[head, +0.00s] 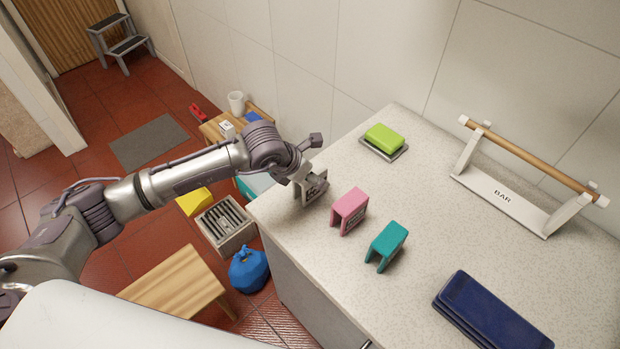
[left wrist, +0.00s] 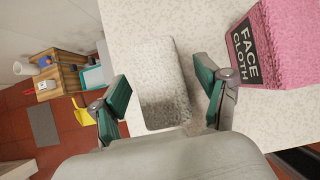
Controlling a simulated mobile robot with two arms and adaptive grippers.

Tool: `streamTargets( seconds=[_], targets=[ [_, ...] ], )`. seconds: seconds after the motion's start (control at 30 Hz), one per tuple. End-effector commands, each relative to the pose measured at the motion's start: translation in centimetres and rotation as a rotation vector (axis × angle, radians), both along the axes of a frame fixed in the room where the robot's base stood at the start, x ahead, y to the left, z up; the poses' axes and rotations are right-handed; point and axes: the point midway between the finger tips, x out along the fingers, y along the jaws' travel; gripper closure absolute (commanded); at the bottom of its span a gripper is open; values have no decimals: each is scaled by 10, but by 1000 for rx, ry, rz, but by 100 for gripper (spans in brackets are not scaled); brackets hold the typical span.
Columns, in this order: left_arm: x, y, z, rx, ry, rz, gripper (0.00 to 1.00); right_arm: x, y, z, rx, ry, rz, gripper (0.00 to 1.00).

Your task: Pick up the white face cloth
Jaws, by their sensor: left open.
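The white face cloth (head: 310,193) stands folded near the left edge of the speckled counter, with a dark label on its front. In the left wrist view the pale cloth (left wrist: 165,97) lies between the two fingers of my left gripper (left wrist: 163,88). The fingers are open, with a gap showing on each side of the cloth. In the head view my left gripper (head: 304,176) is at the cloth and hides part of it. My right gripper is not in view.
A pink face cloth (head: 349,211) stands just right of the white one, and a teal cloth (head: 386,246) beyond it. Green soap (head: 384,138) lies on a dish behind. A bar rack (head: 510,198) and folded navy towels (head: 490,315) are further right. The counter's middle is clear.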

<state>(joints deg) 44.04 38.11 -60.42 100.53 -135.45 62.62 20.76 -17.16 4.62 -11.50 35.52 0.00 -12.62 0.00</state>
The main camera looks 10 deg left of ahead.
Motion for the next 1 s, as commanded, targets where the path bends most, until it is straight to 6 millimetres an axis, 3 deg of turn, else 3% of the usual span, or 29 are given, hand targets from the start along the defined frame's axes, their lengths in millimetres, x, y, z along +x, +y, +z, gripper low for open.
streamTargets(
  seconds=[0.1,0.5,0.77,1.0],
  targets=[
    [0,0,0,0,0,0,28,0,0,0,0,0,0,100],
    [0,0,0,0,0,0,95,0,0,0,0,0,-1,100],
    [1,0,5,0,-2,1,95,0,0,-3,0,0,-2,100],
    [1,0,46,-2,-8,-1,95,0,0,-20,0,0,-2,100]
  ],
)
